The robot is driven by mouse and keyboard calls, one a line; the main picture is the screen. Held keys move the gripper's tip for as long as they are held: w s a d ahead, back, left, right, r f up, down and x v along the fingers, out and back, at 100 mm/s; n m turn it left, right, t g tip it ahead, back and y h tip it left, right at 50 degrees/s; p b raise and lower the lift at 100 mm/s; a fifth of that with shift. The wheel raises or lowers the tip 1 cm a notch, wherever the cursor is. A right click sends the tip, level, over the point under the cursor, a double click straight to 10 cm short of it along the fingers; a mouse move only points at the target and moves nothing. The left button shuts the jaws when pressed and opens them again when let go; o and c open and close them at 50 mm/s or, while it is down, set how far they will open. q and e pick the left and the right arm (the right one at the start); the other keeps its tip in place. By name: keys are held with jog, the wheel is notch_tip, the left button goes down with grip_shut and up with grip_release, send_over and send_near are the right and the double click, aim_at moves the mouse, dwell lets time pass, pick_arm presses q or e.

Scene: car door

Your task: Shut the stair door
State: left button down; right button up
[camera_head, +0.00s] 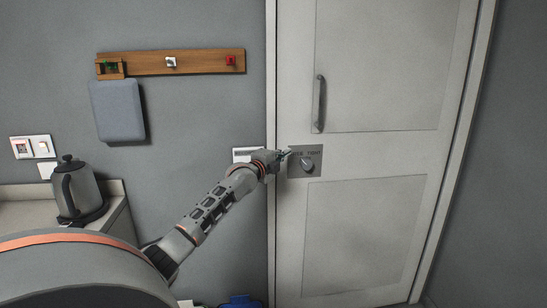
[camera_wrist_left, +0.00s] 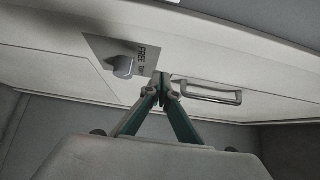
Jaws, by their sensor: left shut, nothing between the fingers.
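The pale stair door (camera_head: 365,235) stands in its frame in the head view and looks flush with it. It has a vertical bar handle (camera_head: 319,104) and a dark plate with a rounded knob (camera_head: 307,163). My left gripper (camera_head: 286,155) is shut and empty, at the left edge of the plate. In the left wrist view its closed fingertips (camera_wrist_left: 163,78) are beside the plate lettering, between the knob (camera_wrist_left: 123,67) and the bar handle (camera_wrist_left: 212,93). I cannot tell whether the tips touch the door. My right gripper is not in view.
On the left wall are a wooden rail (camera_head: 200,61) with small switches and a grey pad (camera_head: 118,110). A kettle (camera_head: 77,190) stands on a counter (camera_head: 30,210). A blue object (camera_head: 241,301) lies low near the door frame. A grey wall (camera_head: 505,150) is to the right.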

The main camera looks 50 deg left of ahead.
pick_arm(q)
jog(key=v, duration=0.6)
jog(key=shift+s+r, duration=0.25)
jog(key=shift+s, duration=0.1)
jog(key=shift+d, duration=0.1)
jog(key=s+d+f+n+g+h, duration=0.1)
jog(key=s+d+f, duration=0.3)
jog(key=d+f, duration=0.55)
jog(key=s+d+f+n+g+h, duration=0.25)
jog(key=d+f, duration=0.35)
jog(key=f, duration=0.7)
jog(key=s+d+f+g+h, duration=0.1)
jog(key=s+d+f, duration=0.3)
jog(key=d+f, duration=0.55)
jog(key=s+d+f+n, duration=0.2)
jog(key=s+d+f, duration=0.2)
jog(key=s+d, duration=0.3)
jog(key=s+d+f+n+g+h, duration=0.1)
jog(key=s+d+f+n, duration=0.2)
jog(key=s+d+f, duration=0.2)
jog(key=s+d+f+n+g+h, duration=0.1)
jog(key=s+d+f, duration=0.3)
jog(key=s+d, duration=0.7)
jog(key=shift+d+f+n, duration=0.25)
jog(key=shift+d+n, duration=0.1)
jog(key=shift+n, duration=0.4)
jog(key=shift+a+g+h, duration=0.1)
jog(key=shift+g+h, duration=0.15)
